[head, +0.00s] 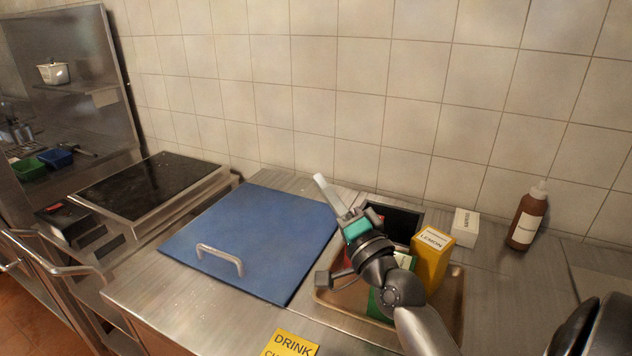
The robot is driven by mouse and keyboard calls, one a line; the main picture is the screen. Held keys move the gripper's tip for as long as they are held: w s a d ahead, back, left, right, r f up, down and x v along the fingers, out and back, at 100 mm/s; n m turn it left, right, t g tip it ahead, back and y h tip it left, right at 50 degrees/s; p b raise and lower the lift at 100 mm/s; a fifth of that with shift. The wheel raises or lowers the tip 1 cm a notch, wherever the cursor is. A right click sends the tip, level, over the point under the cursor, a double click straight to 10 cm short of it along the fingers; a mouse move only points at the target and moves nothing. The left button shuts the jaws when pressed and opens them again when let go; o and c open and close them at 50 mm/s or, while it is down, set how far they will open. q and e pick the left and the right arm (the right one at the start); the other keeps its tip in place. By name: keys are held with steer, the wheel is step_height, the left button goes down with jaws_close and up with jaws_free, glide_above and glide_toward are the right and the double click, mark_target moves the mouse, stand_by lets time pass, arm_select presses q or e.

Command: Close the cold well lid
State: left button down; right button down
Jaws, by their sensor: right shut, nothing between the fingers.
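A flat blue panel (265,236) with a metal bar handle (220,259) near its front left edge lies level on the steel counter; it looks like the cold well lid. What is under it cannot be seen. My right gripper (352,217) is shut and empty, just right of the panel's back right part and apart from the handle. A thin pale strip (328,193) sticks up at its tip; I cannot tell whether it belongs to the gripper. My left gripper is not in view.
A steel tray (456,312) under my right arm holds a yellow lemon box (432,256) and other boxes, partly hidden. A yellow sign (290,344) lies in front. A black-topped grill (150,186) stands left.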

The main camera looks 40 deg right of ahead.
steer(key=s+d+f+b, duration=0.2)
steer(key=s+f, duration=0.2)
steer(key=shift+s+d+f+b, duration=0.2)
steer(key=shift+s+b, duration=0.1)
steer(key=shift+b, duration=0.1)
